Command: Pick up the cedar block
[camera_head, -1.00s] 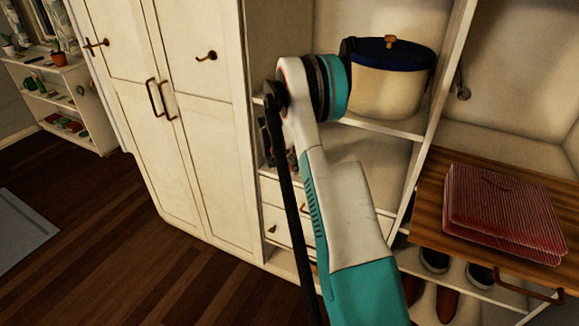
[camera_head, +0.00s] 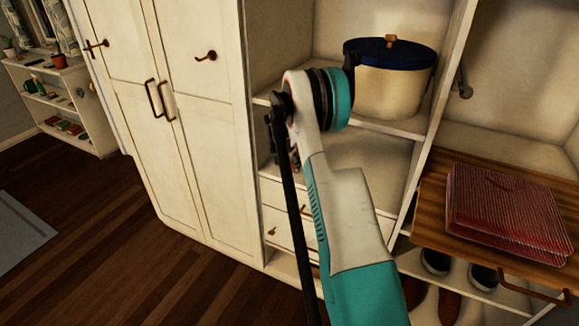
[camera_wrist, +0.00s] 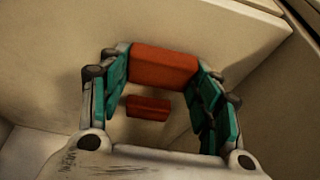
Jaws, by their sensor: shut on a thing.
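In the wrist view, an orange-red block (camera_wrist: 163,63), which looks like the cedar block, lies between the teal fingertips of my gripper (camera_wrist: 163,72). My gripper is shut on it, with a finger against each end. A second, smaller-looking dark red block (camera_wrist: 148,107) shows through the gap between the fingers, apart from the held one, on a pale surface. In the head view my arm covers the middle of the picture, and neither block can be made out there.
Pale panels (camera_wrist: 55,50) surround my gripper closely. In the head view, a cream pot with a blue lid (camera_head: 390,85) stands on the wardrobe shelf right of my arm. Folded red striped cloth (camera_head: 505,215) lies on a pull-out wooden board, above shoes (camera_head: 436,262).

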